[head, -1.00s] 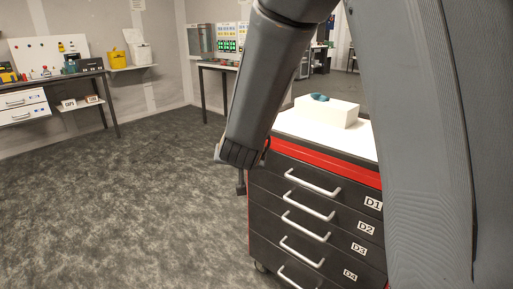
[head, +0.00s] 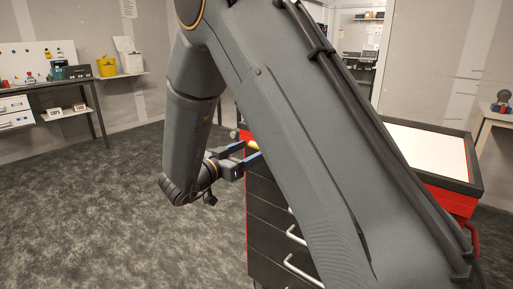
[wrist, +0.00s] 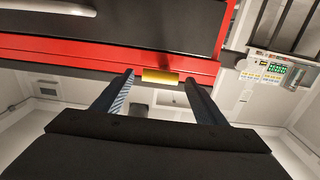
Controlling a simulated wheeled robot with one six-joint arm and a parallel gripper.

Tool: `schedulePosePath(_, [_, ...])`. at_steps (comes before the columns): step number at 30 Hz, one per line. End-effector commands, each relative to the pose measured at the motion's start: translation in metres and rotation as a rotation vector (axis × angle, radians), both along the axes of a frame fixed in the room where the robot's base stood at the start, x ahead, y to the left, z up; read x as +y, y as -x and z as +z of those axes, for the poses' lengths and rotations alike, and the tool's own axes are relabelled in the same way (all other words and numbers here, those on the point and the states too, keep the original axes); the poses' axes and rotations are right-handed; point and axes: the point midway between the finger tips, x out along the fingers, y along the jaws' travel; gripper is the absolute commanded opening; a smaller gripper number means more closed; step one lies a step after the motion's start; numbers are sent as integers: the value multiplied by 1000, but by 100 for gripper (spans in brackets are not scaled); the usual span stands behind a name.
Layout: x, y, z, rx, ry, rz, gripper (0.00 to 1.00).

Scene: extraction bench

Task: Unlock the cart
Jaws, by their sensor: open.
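The cart (head: 262,222) is black with a red upper band and a white top, and stands upright at center right of the head view, partly hidden by my arm. In the wrist view its red band (wrist: 60,45) crosses the upper part. A small yellow piece (wrist: 160,76) sits on that red band; it also shows in the head view (head: 252,145). My gripper (head: 248,151) is open at the cart's upper left side. In the wrist view the yellow piece appears between my gripper's fingertips (wrist: 160,84), with a gap on each side. Contact cannot be told.
A bench (head: 50,86) with bottles and boxes stands at the far left wall. A side table (head: 499,114) stands at the right edge. A red handle (head: 473,243) sticks out at the cart's right. The grey floor (head: 90,215) left of the cart is clear.

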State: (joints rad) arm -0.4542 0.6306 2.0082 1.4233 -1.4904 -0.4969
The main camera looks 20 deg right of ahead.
Motion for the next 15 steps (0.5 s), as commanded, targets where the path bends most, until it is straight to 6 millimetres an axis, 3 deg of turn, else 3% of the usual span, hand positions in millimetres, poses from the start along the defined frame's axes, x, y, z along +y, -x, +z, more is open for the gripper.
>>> schedulePosePath(6, [-23, -17, 0, 0, 0, 1, 66])
schedulePosePath(15, [-30, -24, 0, 0, 0, 6, 66])
